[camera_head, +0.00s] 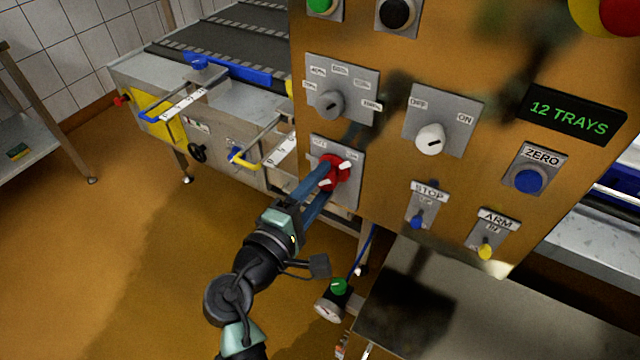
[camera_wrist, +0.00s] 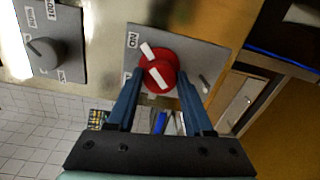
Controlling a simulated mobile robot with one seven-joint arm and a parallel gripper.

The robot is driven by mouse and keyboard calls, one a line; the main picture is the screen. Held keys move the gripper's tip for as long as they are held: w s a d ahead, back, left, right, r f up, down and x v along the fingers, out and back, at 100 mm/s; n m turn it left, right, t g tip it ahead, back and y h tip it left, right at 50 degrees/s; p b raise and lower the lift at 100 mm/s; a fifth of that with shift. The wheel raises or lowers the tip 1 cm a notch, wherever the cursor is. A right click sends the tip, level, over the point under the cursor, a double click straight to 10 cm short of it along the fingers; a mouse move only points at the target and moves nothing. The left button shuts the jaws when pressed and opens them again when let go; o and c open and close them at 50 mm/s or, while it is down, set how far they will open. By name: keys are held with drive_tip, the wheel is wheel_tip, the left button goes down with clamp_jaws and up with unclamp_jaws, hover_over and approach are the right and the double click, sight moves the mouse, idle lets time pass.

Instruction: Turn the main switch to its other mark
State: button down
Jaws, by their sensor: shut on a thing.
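The main switch is a red knob (camera_head: 334,171) with white marks on a grey plate (camera_head: 348,197), low on the left of the orange panel. In the wrist view the red knob (camera_wrist: 157,72) fills the space between the fingertips, and its plate (camera_wrist: 195,50) shows the word ON at upper left. One white mark lies on the side towards ON. My gripper (camera_head: 322,181) has its blue fingers shut on the knob, one on each side, also in the wrist view (camera_wrist: 160,82). The other label is too small or hidden to read surely.
Above the switch is a grey multi-position dial (camera_head: 330,103). To its right are a white OFF/ON knob (camera_head: 430,139), a blue ZERO button (camera_head: 529,180), and STOP (camera_head: 417,221) and ARM (camera_head: 485,251) toggles. A conveyor (camera_head: 225,45) stands behind left.

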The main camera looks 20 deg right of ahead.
drive_tip(key=shift+c, duration=1.4)
unclamp_jaws()
drive_tip(key=v, duration=1.3)
drive_tip(key=shift+r, duration=0.1)
